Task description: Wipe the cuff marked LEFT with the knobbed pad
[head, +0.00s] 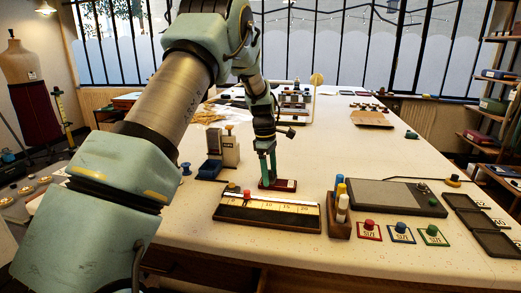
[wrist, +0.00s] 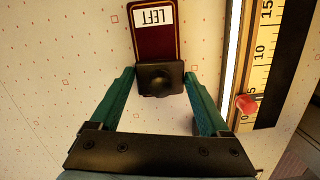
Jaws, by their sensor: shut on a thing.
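The cuff marked LEFT (head: 290,185) is a small dark red piece with a white label, lying flat on the table. In the wrist view the cuff (wrist: 155,44) shows its label upside down at the top. My gripper (head: 267,165) points down at the cuff's near end. In the wrist view my gripper (wrist: 160,75) has its teal fingers on either side of the dark knobbed pad (wrist: 160,79), shut on it. The pad covers the cuff's near end; whether its underside touches the cuff is hidden.
A ruler board (head: 290,221) with a red knob (head: 247,194) lies just in front of the cuff. A cream-coloured device (head: 230,150) stands to the left. A wooden holder (head: 339,227) with marker-like sticks and a grey slab (head: 385,196) are to the right.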

